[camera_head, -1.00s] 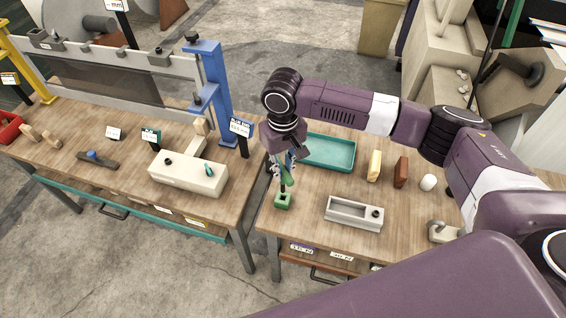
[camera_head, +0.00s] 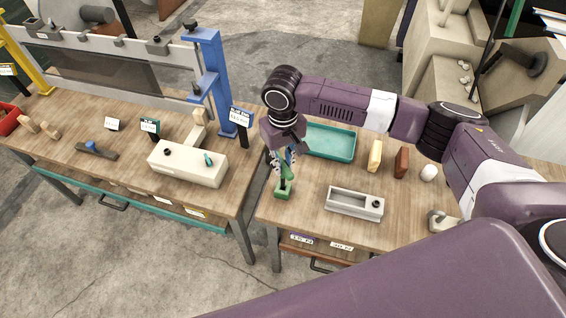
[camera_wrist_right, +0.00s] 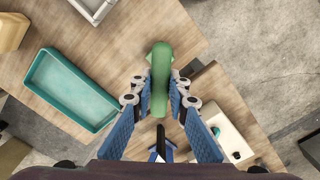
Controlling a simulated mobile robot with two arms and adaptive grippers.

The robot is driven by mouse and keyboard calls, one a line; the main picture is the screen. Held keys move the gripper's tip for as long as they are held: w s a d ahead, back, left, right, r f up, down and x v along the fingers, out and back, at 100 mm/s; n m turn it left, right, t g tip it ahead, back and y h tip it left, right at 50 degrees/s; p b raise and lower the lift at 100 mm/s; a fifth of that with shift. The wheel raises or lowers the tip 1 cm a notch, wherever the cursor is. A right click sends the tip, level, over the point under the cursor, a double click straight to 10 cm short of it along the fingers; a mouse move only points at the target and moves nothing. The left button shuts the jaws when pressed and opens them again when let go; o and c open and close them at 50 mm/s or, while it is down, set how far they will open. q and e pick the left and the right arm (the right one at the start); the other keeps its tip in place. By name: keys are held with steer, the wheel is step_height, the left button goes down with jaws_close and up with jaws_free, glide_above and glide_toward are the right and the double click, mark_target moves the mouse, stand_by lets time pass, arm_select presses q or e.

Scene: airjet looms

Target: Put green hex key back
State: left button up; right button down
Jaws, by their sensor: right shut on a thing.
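The green hex key (camera_wrist_right: 160,85) is between the fingers of my right gripper (camera_wrist_right: 158,100), which is shut on it. In the head view my right gripper (camera_head: 281,160) points down at the front left of the right table. The hex key's green handle stands roughly upright right above a small green block (camera_head: 282,194). Its dark lower shaft no longer shows; whether it sits in the block or is hidden I cannot tell. In the wrist view the handle largely covers the block. My left gripper is not in view.
A teal tray (camera_head: 330,157) lies behind the gripper. A grey open box (camera_head: 345,201) stands to its right, with several small pieces behind it. On the left table, a white block (camera_head: 185,176) carries a small green piece (camera_head: 208,160), near a blue frame post (camera_head: 219,90).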

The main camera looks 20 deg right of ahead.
steer(key=shift+f, duration=0.15)
steer(key=shift+f+b, duration=0.55)
steer(key=shift+f, duration=1.65)
steer(key=c, duration=1)
jaws_free()
steer(key=shift+r, duration=0.1)
